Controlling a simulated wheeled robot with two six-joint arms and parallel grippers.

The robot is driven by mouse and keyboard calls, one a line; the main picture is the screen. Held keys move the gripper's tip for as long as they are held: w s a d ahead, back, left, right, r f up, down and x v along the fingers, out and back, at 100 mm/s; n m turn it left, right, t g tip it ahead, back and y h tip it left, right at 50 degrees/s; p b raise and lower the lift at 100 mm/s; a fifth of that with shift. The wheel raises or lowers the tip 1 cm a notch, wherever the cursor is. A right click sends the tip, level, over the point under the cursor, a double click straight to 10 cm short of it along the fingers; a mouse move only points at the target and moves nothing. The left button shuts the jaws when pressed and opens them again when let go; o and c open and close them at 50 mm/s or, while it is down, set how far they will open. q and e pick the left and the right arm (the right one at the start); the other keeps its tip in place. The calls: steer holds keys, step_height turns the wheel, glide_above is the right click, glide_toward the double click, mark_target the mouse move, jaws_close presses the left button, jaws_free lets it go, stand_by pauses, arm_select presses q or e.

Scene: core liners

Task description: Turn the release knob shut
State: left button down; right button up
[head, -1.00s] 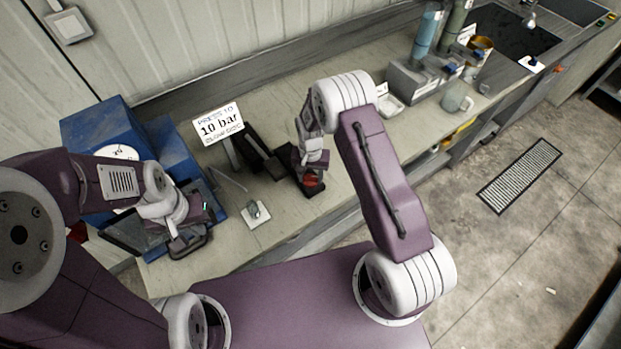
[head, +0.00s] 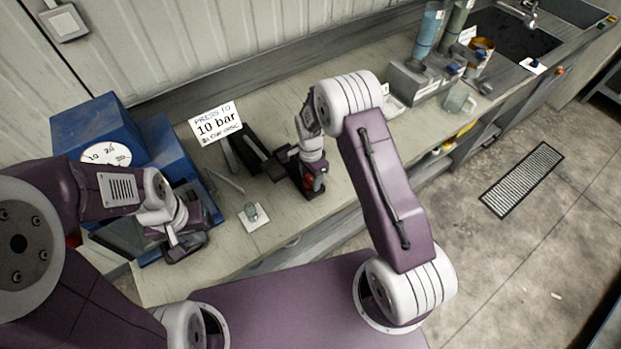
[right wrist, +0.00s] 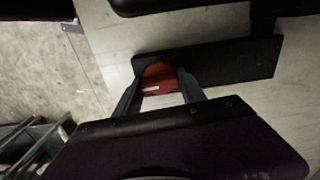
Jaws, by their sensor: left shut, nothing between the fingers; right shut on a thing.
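The release knob, red with a pale mark, shows in the right wrist view (right wrist: 158,76) between my right gripper's two fingers (right wrist: 160,88), which are shut on it. It sits at a black block (right wrist: 235,63). In the head view a bit of red (head: 308,182) shows at my right gripper (head: 312,184), low over the bench; the hand hides most of the knob. My left gripper (head: 185,248) is shut and empty in front of the blue press (head: 95,120) at the left. The press has a white dial (head: 107,154), partly hidden by my left arm.
A "10 bar" sign (head: 215,122) stands behind the black bar (head: 255,155). A small knobbed white plate (head: 254,217) lies on the bench between my grippers. A clear mug (head: 459,98) and a grey holder (head: 415,82) stand right.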

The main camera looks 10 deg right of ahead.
mark_target(310, 178)
steer(key=shift+w+r+m, duration=0.2)
steer(key=shift+m, duration=0.2)
steer(key=o, duration=1.4)
steer(key=shift+c, duration=0.2)
steer(key=shift+s, duration=0.15)
steer(key=shift+f, duration=0.1)
step_height(310, 178, up, 9)
steer(key=shift+r+b, duration=0.1)
steer(key=shift+b, duration=1.05)
